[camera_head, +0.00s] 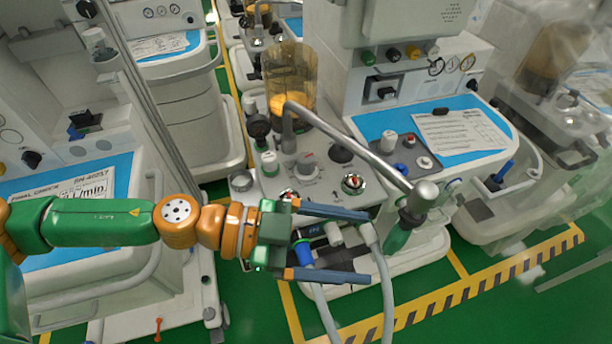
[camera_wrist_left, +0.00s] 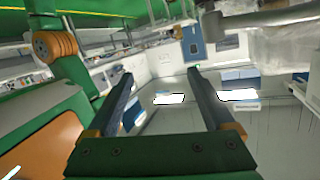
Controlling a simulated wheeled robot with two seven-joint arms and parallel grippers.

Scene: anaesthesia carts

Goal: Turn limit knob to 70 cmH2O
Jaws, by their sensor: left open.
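The anaesthesia cart's absorber panel (camera_head: 322,190) is in the middle of the head view and carries several knobs. A grey knob (camera_head: 306,163) is near its centre, and a round silver dial with red on it (camera_head: 353,184) is to its right. I cannot tell from the labels which one is the limit knob, and no scale value is readable. My left gripper (camera_head: 369,246) is open, its two blue-grey fingers spread below the panel's front edge, near the hoses. In the left wrist view the open fingers (camera_wrist_left: 160,74) have nothing between them. My right gripper is not in view.
A bent metal arm (camera_head: 350,143) crosses above the panel. Grey hoses (camera_head: 386,290) hang near my fingers. A clear canister (camera_head: 289,75) stands behind the knobs. Other carts stand left and right, one with a blue work surface (camera_head: 380,122). Green floor shows at the lower right.

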